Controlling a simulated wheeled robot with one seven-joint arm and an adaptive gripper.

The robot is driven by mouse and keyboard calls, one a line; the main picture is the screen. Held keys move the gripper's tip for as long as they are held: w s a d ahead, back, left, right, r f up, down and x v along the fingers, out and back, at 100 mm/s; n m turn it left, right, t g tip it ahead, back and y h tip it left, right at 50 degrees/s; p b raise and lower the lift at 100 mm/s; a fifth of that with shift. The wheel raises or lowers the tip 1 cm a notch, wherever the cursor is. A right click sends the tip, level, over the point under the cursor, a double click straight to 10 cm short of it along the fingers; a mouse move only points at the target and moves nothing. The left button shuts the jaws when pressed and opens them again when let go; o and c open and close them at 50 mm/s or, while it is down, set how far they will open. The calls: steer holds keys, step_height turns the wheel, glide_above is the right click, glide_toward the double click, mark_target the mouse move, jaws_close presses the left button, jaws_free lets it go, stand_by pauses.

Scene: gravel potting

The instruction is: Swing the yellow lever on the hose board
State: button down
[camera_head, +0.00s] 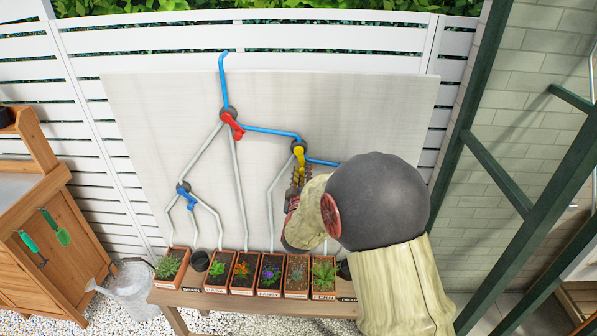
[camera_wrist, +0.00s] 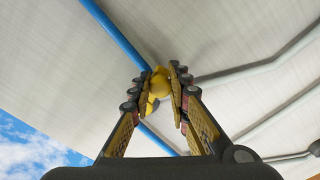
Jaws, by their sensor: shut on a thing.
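The hose board (camera_head: 150,120) is a pale upright panel with blue and grey pipes. The yellow lever (camera_head: 299,154) sits on a dark round valve at the right branch, its handle pointing downward. My gripper (camera_head: 298,185) is at the lower part of the lever, and my arm covers the board to the right of it. In the wrist view, the yellow lever (camera_wrist: 160,82) is between the two fingertips of my gripper (camera_wrist: 162,90), which are shut on it. A blue pipe (camera_wrist: 112,35) runs behind it.
A red lever (camera_head: 232,124) and a blue lever (camera_head: 187,195) are on other valves of the board. Several potted plants (camera_head: 243,272) stand on a wooden bench below. A potting cabinet (camera_head: 45,240) is at left, and green metal posts (camera_head: 465,130) are at right.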

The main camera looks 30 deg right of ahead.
steer(key=shift+s+d+r+n, duration=0.2)
steer(key=shift+d+n, duration=0.1)
steer(key=shift+n, duration=0.4)
steer(key=shift+s+d+r+n, duration=0.15)
steer(key=shift+d+n, duration=0.1)
steer(key=shift+n, duration=0.45)
steer(key=shift+p, duration=0.3)
steer(key=c, duration=1.7)
jaws_free()
steer(key=shift+s, duration=0.1)
steer(key=v, duration=1.2)
steer(key=shift+f, duration=0.1)
